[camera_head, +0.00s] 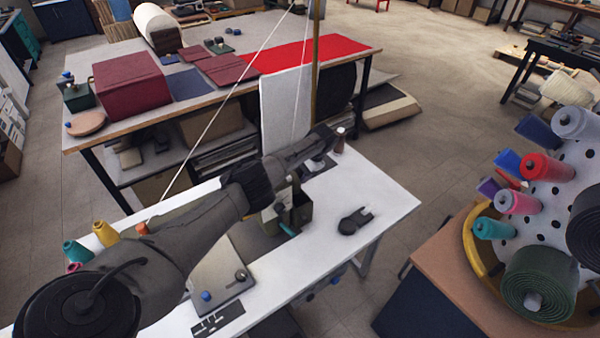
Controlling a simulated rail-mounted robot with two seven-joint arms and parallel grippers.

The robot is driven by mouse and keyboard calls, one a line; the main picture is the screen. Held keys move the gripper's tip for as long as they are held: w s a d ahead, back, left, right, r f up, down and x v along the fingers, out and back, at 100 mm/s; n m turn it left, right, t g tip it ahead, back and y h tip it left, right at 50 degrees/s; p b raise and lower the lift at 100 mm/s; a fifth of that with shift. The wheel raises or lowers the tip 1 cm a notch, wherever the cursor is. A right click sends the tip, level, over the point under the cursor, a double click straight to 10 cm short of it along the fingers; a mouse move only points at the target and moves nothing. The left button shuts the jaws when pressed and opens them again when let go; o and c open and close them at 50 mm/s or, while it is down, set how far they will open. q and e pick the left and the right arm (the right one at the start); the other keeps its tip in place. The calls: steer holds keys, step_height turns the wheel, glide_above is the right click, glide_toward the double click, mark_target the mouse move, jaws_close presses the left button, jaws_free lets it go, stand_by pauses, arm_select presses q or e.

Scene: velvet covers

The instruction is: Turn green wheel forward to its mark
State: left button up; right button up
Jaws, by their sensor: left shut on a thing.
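My left arm crosses the white table (385,190) from the lower left. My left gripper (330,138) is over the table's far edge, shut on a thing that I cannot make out. A small brown piece with a pale top (339,142) is right at its fingertips. An olive-green box-shaped part (299,212) with a teal handle (287,230) is below and left of the gripper, partly hidden by my arm. I cannot make out a green wheel or its mark on this table. My right gripper is not in view.
A dark forked piece (352,222) lies on the white table. A pale plate with a blue knob (207,296) is nearer. A thin post (315,60) and slanting cords rise behind. A spool rack with a dark green roll (541,285) stands right. The table's right end is clear.

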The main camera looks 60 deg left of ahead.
arm_select(q)
steer(key=y+p, duration=0.2)
steer(key=p, duration=0.1)
steer(key=shift+d+r+n+y, duration=0.15)
steer(key=shift+d+n+y, duration=0.15)
steer(key=shift+y, duration=0.1)
steer(key=shift+y+p, duration=0.55)
steer(key=shift+y, duration=0.35)
steer(key=shift+f+n+g+y, duration=0.35)
steer(key=shift+n+g+y, duration=0.05)
steer(key=shift+y, duration=0.4)
steer(key=shift+d+f+n+y+b, duration=0.15)
steer(key=shift+n+y+b, duration=0.25)
steer(key=shift+y, duration=0.4)
steer(key=shift+f+g+y+b, duration=0.2)
steer(key=shift+g+y+b, duration=0.3)
steer(key=shift+y+b, duration=0.7)
steer(key=n+g+y+b, duration=0.1)
steer(key=y+b, duration=0.1)
steer(key=b, duration=0.1)
steer(key=shift+f+n+y, duration=0.1)
steer(key=shift+n+y, duration=0.2)
steer(key=shift+y, duration=0.1)
steer(key=shift+n+g+y+b, duration=0.45)
steer(key=shift+y+b, duration=0.45)
steer(key=shift+b, duration=0.45)
